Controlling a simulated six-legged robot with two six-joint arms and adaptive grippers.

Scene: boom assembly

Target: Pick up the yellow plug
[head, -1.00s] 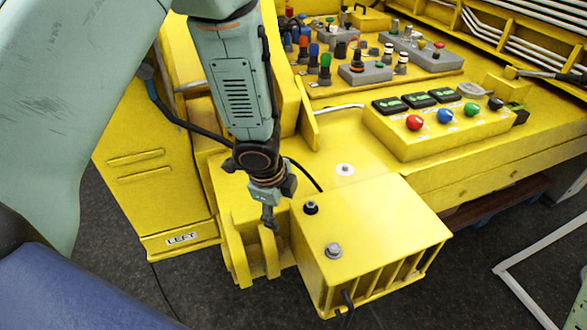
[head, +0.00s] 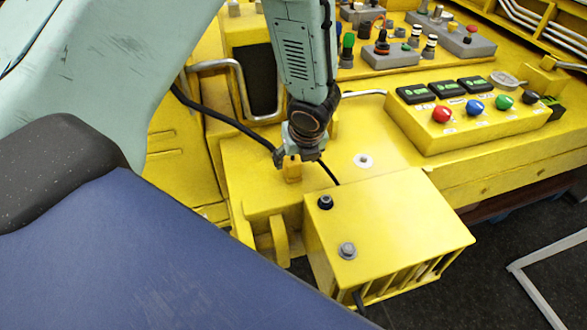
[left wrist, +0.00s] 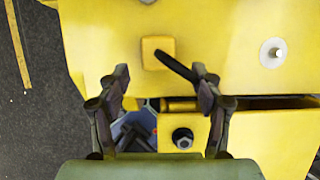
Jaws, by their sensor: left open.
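The yellow plug (head: 292,168) is a small orange-yellow block on the yellow ledge, left of the yellow box. In the left wrist view the plug (left wrist: 157,50) lies ahead of the fingertips, near the middle between them, with a black cable running from it to the lower right. My left gripper (head: 299,151) is just above and behind the plug in the head view. In the left wrist view its two fingers (left wrist: 160,75) are spread apart with nothing between them. My right gripper is not in view.
A yellow box (head: 385,235) with two knobs on top stands right of the plug. A yellow panel (head: 470,120) with coloured buttons is behind it. A bent metal handle (head: 240,92) and a thick black cable (head: 225,120) are to the left.

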